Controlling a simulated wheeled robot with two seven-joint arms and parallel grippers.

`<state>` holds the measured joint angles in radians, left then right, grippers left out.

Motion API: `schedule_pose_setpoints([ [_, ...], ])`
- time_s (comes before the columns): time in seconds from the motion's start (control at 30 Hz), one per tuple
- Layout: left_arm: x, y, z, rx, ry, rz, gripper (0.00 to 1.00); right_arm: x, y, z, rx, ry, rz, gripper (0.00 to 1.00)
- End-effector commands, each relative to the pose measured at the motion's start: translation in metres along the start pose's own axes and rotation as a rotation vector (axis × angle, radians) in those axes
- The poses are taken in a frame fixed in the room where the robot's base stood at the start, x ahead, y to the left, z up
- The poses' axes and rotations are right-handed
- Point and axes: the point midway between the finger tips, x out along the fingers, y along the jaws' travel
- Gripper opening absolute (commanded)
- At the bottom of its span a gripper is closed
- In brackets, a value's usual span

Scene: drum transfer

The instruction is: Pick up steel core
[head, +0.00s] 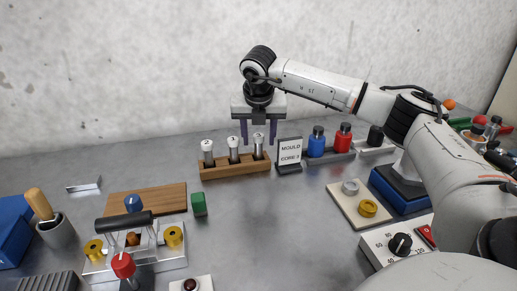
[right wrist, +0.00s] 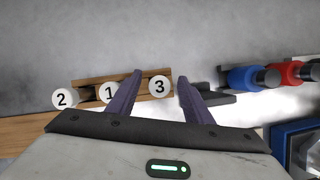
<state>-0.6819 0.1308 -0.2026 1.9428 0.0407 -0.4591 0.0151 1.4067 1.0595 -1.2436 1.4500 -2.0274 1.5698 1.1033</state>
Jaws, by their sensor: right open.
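Three steel cores with numbered white tops stand upright in a wooden rack (head: 236,171) at the back middle. In the right wrist view their tops read 2 (right wrist: 62,98), 1 (right wrist: 109,92) and 3 (right wrist: 159,84), from left to right. My right gripper (head: 258,138) is open and empty, pointing down near the rack's right end. In the right wrist view the top of core 3 shows between its two fingers, closer to the left one. I cannot tell whether the fingers touch it. My left gripper is not in view.
A sign (head: 290,153) reading "MOULD CORE", its last character unclear, stands right of the rack. Blue (head: 316,143) and red (head: 342,138) bottles stand further right. A metal fixture with a black handle (head: 123,221) is at front left. The middle table is clear.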

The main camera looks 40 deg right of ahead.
Motion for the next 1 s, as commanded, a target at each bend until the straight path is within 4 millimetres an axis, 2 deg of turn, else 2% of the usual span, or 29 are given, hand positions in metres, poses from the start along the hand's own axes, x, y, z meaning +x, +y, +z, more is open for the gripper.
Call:
schedule_pose_setpoints([
  [0.17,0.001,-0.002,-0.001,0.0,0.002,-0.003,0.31,0.0,0.0,0.0,-0.001,0.0,0.0,0.46],
  [0.43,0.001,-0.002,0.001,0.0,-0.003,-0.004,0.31,0.0,0.0,0.0,-0.001,0.0,0.001,0.01],
  [0.77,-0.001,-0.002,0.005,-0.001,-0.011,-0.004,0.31,-0.006,0.001,0.003,0.0,-0.003,0.003,0.0],
  [0.87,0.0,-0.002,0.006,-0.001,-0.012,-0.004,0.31,-0.019,0.002,0.009,0.0,-0.004,0.005,0.0],
  [1.0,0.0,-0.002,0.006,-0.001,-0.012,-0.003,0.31,-0.046,0.002,0.02,0.001,-0.005,0.006,0.0],
])
